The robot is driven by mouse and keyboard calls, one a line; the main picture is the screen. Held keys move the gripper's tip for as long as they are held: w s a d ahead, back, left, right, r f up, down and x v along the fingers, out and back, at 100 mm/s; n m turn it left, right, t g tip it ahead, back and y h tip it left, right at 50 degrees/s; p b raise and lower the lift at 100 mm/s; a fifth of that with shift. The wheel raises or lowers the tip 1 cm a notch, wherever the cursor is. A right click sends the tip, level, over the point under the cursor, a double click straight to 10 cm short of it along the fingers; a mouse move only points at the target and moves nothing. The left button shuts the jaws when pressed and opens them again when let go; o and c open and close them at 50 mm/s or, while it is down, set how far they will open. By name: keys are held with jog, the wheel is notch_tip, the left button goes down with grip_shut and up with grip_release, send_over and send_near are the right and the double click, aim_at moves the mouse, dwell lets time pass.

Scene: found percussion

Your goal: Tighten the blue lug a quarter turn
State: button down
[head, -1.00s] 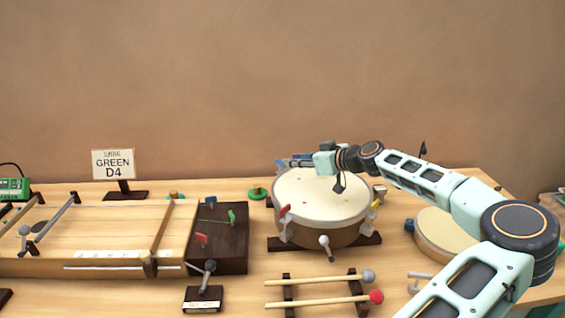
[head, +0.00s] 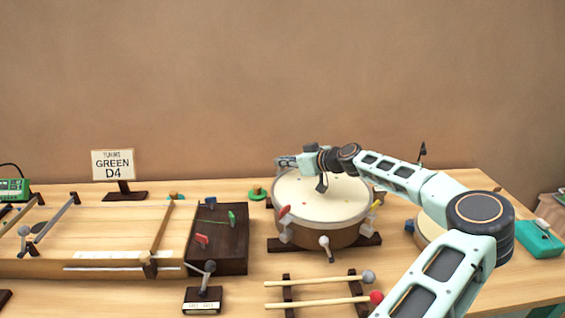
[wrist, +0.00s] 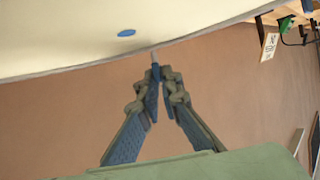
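The drum (head: 322,207) has a pale head and coloured lugs round its rim. My gripper (head: 284,162) is at the drum's back left edge in the head view. In the wrist view my gripper's (wrist: 160,75) blue-padded fingers come close together at the drum's rim, with a narrow gap between them. A small blue-grey piece at the fingertips may be the blue lug or part of a finger; I cannot tell which. A blue mark (wrist: 126,33) lies on the drum head near the rim. The blue lug is not clearly seen in the head view.
A red lug (head: 285,211), a white lug (head: 325,243) and a yellow lug (head: 376,206) are on the drum's near side. Two mallets (head: 318,303) lie in front. A stringed board (head: 100,235) is at left, and a sign (head: 113,165) stands behind it.

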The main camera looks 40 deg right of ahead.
jog(key=shift+a+m+h+b, duration=0.1)
jog(key=shift+m+h+b, duration=0.2)
jog(key=m+g+h+p, duration=0.4)
jog(key=m, duration=0.1)
jog(key=w+a+m+g+h+p, duration=0.1)
jog(key=m+g+h+p, duration=0.3)
jog(key=m, duration=0.2)
jog(key=m+g+h+p, duration=0.4)
jog(key=m+h, duration=0.1)
jog(key=m, duration=0.1)
jog(key=shift+w+a+r+g, duration=0.1)
jog(key=shift+w+a+g, duration=0.1)
jog(key=shift+g, duration=0.1)
dwell(1.2)
jog(key=shift+g+p, duration=0.3)
jog(key=shift+p, duration=0.1)
jog(key=c, duration=2.2)
grip_release()
jog(key=shift+o, duration=0.2)
